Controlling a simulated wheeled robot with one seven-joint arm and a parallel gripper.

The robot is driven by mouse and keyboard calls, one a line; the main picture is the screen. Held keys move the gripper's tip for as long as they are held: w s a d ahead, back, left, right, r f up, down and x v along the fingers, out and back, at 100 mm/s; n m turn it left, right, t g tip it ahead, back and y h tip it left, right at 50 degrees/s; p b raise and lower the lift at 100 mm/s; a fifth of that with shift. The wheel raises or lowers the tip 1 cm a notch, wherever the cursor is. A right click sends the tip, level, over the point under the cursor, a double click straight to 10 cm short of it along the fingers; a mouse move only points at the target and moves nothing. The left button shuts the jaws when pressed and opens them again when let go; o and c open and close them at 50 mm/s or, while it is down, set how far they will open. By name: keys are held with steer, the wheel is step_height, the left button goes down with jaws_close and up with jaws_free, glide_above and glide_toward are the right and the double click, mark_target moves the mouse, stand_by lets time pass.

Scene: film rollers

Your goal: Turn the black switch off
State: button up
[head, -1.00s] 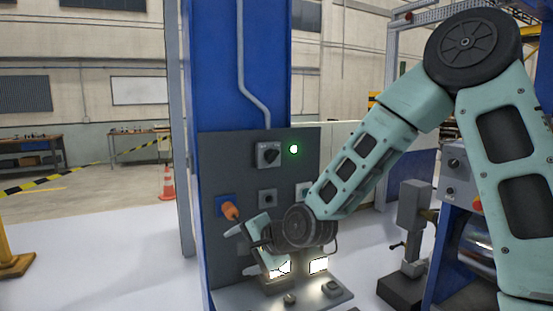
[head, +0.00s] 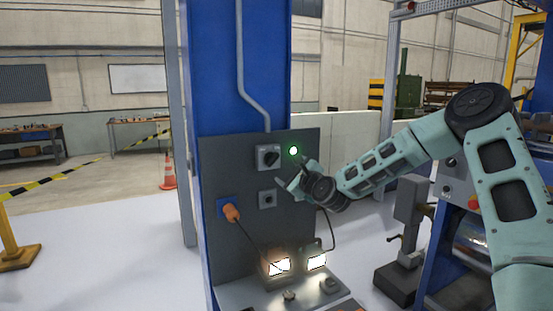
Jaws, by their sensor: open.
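The black switch (head: 269,156) is a dark rotary knob on a light grey square plate, high on the dark grey panel (head: 230,256). Its handle looks tilted, but its exact setting is too small to read. A green lamp (head: 293,151) glows just right of it. My gripper (head: 287,174) is open and empty in front of the panel, a little below and to the right of the black switch and apart from it. The gripper and wrist hide part of the panel's right side.
A smaller grey switch (head: 268,199) sits below the black switch. An orange plug (head: 231,212) with a cable is at lower left. Two lit lamps (head: 279,267) stand at the panel's foot. A blue column (head: 210,80) rises behind the panel.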

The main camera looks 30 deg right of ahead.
mark_target(275, 161)
steer(key=w+p, duration=0.3)
steer(key=w, duration=0.7)
steer(key=shift+p, duration=0.3)
steer(key=c, duration=1)
